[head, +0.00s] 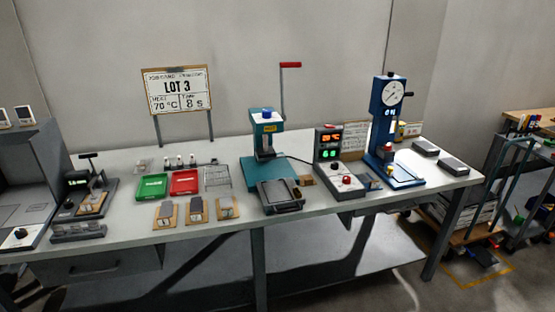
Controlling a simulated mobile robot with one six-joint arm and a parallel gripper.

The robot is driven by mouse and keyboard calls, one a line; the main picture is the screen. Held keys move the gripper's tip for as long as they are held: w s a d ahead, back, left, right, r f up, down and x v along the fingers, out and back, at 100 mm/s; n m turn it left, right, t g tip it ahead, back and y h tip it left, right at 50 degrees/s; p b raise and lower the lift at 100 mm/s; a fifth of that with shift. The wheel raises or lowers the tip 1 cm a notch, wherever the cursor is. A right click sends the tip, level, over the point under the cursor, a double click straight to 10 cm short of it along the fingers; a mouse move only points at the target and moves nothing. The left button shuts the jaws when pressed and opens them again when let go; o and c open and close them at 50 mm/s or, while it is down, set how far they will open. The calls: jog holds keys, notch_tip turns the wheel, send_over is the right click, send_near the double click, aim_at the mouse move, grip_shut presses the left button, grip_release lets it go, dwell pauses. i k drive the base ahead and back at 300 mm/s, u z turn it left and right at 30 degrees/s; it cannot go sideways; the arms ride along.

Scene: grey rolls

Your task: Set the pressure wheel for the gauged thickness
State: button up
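A teal press (268,165) stands near the middle of the bench, with a tall lever ending in a red handle (290,65). A blue knob (267,114) sits on top of its head and looks like the pressure wheel; its setting is too small to read. At the left, a dark device (85,205) with a small lit display (77,182) and a lever holds a tan piece; it may be the thickness gauge. Its reading is not legible. My gripper is not in view.
A sign (178,92) reads LOT 3, 70 °C, 8 s. Green (152,187) and red (184,182) trays and several tan cards lie left of the press. A controller (328,142) and a blue dial stand (388,130) are right. Bench front (330,215) is mostly clear.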

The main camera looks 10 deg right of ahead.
aim_at(266, 113)
jog(key=u, duration=0.1)
jog(key=i, duration=0.95)
jog(key=z, duration=0.05)
